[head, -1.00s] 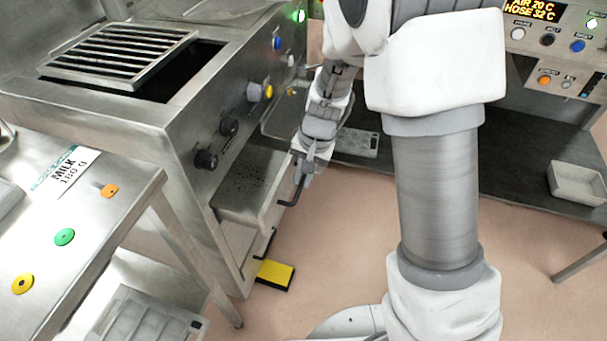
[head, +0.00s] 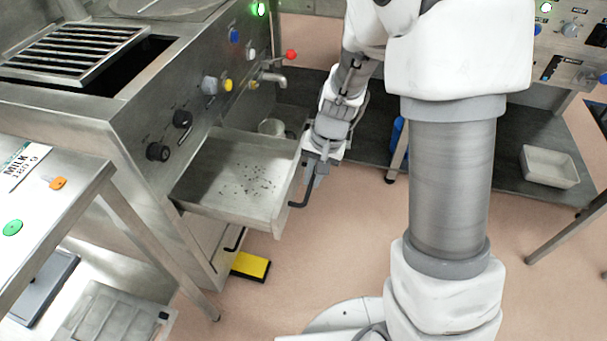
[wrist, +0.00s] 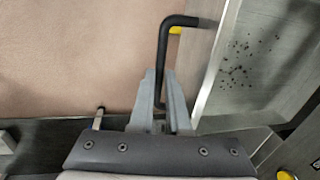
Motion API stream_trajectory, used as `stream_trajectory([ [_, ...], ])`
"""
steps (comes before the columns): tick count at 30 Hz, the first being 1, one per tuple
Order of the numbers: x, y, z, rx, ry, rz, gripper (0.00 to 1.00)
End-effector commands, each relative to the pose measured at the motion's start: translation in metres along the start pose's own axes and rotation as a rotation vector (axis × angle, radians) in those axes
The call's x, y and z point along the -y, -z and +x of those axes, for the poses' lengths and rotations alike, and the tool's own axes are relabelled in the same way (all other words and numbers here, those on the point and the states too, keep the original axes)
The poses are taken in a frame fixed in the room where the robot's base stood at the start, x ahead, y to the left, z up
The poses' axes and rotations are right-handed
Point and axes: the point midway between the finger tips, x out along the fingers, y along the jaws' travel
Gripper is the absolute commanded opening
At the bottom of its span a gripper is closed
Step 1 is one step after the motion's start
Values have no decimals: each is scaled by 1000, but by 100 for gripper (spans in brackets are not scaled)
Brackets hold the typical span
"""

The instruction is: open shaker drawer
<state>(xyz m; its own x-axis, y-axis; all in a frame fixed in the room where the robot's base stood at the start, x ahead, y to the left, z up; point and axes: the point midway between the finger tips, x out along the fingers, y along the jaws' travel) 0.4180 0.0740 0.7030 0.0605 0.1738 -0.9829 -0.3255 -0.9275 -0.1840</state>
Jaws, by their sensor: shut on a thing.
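The shaker drawer (head: 225,185) is a shallow steel tray pulled out from the front of the steel machine, with dark specks scattered on its floor. It also shows at the right of the wrist view (wrist: 240,75). Its black bar handle (head: 303,192) stands off the drawer front; in the wrist view the handle (wrist: 164,55) runs down between my fingers. My gripper (head: 318,165) is shut on the handle at its far end; it also shows in the wrist view (wrist: 160,95). The near bend of the handle is free.
A second black handle (head: 235,240) sits lower on the machine, above a yellow pedal (head: 250,266) on the floor. A steel table (head: 60,190) stands at the left. Open floor (head: 340,250) lies right of the drawer. A pale tray (head: 549,167) rests on the dark low shelf at the right.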

Motion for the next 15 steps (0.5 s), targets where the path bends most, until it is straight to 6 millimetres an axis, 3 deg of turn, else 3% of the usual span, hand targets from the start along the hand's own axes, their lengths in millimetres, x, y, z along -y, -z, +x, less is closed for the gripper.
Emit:
stream_trajectory([
  [7,-14,1,-3,-4,1,2,0],
  [15,-16,1,-4,-3,1,0,0],
])
